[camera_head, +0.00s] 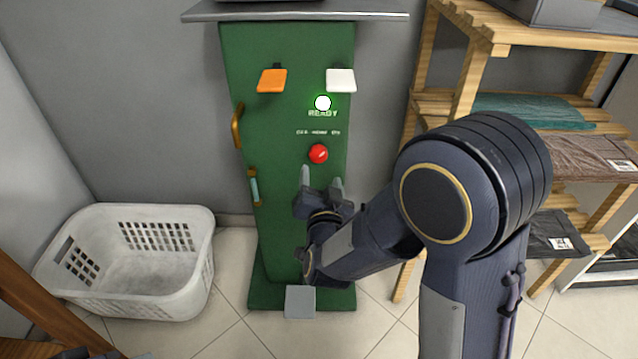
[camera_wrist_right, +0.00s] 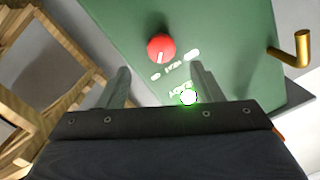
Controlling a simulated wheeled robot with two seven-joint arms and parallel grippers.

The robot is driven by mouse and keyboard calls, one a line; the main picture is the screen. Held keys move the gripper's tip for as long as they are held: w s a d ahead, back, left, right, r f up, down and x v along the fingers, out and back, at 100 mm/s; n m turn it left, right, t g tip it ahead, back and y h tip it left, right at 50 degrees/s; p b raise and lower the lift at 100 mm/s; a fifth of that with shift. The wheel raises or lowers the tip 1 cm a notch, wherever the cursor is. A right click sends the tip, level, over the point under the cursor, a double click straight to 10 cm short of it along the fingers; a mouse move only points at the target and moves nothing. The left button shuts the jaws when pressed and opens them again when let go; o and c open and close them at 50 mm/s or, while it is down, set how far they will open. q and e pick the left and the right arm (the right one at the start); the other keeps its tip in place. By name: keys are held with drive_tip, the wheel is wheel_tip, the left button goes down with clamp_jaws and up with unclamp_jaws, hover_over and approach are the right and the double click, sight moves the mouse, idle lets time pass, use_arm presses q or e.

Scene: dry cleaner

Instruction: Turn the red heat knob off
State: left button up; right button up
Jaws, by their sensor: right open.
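The red heat knob (camera_head: 318,154) sits on the front of the green machine (camera_head: 285,220), below its small printed labels. It also shows in the right wrist view (camera_wrist_right: 161,48), with a pale pointer line on its face. My right gripper (camera_head: 321,176) is open and empty just below the knob in the head view. In the right wrist view its two fingers (camera_wrist_right: 160,85) are spread apart, with the knob ahead between their directions and not touching them.
A lit white-green lamp (camera_head: 322,103) sits above "READY". An orange paddle (camera_head: 272,80) and a white paddle (camera_head: 341,80) jut out above. A brass handle (camera_head: 237,126) is on the left side. A white basket (camera_head: 130,260) stands left; a wooden shelf (camera_head: 470,70) stands right.

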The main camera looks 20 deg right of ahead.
sight(319, 157)
drive_tip(key=b+x, duration=0.1)
drive_tip(key=x, duration=0.6)
drive_tip(key=shift+w+d+r, duration=0.1)
drive_tip(key=shift+w+r, duration=0.05)
drive_tip(key=shift+w, duration=0.2)
drive_tip(key=c, duration=1)
